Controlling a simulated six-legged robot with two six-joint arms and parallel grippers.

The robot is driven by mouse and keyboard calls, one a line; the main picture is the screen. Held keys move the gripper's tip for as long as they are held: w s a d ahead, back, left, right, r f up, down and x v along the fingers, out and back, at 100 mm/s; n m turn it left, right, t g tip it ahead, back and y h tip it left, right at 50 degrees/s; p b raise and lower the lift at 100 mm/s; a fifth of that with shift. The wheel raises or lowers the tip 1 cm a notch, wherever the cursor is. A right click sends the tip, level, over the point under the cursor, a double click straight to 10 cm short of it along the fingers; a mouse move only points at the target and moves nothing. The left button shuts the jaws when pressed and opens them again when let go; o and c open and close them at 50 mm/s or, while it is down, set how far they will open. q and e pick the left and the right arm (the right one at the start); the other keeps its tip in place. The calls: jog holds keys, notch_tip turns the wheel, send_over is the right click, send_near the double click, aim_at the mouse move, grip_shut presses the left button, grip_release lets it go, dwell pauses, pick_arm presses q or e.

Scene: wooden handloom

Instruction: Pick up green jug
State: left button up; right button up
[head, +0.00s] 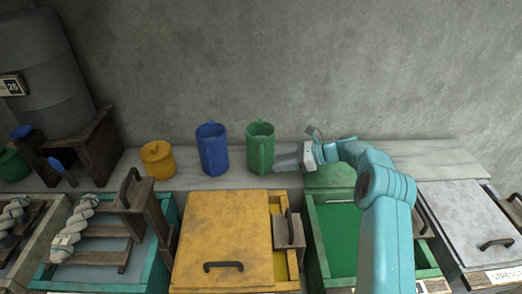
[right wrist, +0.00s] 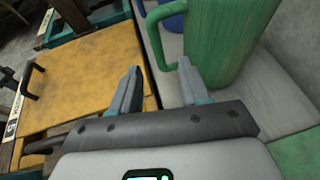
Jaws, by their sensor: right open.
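The green jug (head: 260,141) stands upright on the pale ledge, right of the blue jug (head: 212,150). Its handle faces the front. In the right wrist view, the green jug (right wrist: 228,38) fills the upper right, its top cut off, with its handle (right wrist: 160,42) just beyond the fingertips. My right gripper (head: 278,160) is open and empty, close to the jug's right side in the head view. In the right wrist view, my right gripper (right wrist: 160,66) has its fingers apart, pointing toward the handle. I cannot tell whether it touches. My left gripper is not in view.
In front of the ledge (head: 435,152) are a yellow-lidded box (head: 222,235), a green box (head: 338,235) and a grey-lidded box (head: 465,220). A grey barrel (head: 45,75) is at the far left.

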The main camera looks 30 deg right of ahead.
jog(key=p+x, duration=0.1)
jog(key=x, duration=0.8)
jog(key=shift+a, duration=0.25)
grip_shut()
dwell(1.0)
jog(key=shift+w+d+r, duration=0.1)
jog(key=shift+d, duration=0.05)
